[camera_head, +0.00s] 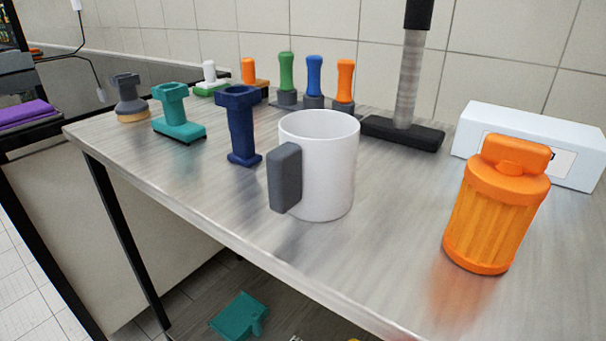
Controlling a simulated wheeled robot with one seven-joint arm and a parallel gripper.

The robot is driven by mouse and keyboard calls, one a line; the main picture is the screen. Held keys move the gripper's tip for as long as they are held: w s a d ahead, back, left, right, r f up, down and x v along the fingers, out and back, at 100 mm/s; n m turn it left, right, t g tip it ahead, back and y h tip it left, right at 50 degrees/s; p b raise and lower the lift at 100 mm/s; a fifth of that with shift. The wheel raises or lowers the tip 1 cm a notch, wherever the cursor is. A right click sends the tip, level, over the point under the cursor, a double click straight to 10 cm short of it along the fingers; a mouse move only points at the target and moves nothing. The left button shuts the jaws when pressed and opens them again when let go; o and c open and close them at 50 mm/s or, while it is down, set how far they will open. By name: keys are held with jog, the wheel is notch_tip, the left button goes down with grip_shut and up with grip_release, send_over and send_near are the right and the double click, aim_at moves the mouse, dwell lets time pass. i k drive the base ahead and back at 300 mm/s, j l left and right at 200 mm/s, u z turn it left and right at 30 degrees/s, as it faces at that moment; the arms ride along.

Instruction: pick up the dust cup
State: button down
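A white cup (327,165) with a blocky grey handle (285,178) stands upright on the metal table (230,205), near its front edge. It is the only cup-shaped thing in view, and its handle points to the left and front. Its open rim faces up, and the inside is mostly hidden. An orange ribbed container (492,220) with a lid and a blocky top grip stands to its right. My gripper is not in view.
A dark blue stand-like tool (242,130) is close to the cup's left. Teal (178,120) and grey (130,100) tools stand further left. Behind are green, blue and orange handles (314,78), a black-based post (405,132) and a white box (535,145). Table between cup and orange container is clear.

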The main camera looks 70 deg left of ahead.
aim_at(312, 173)
jog(key=j+u, duration=0.1)
jog(key=u, duration=0.35)
jog(key=k+j+u, duration=0.1)
jog(key=u, duration=0.3)
jog(key=j+u, duration=0.1)
jog(key=u, duration=0.35)
jog(key=l+u, duration=0.2)
jog(key=u, duration=1.1)
jog(key=k+j+z, duration=0.15)
jog(key=k, duration=0.35)
jog(key=k+z, duration=0.15)
jog(key=k, duration=0.4)
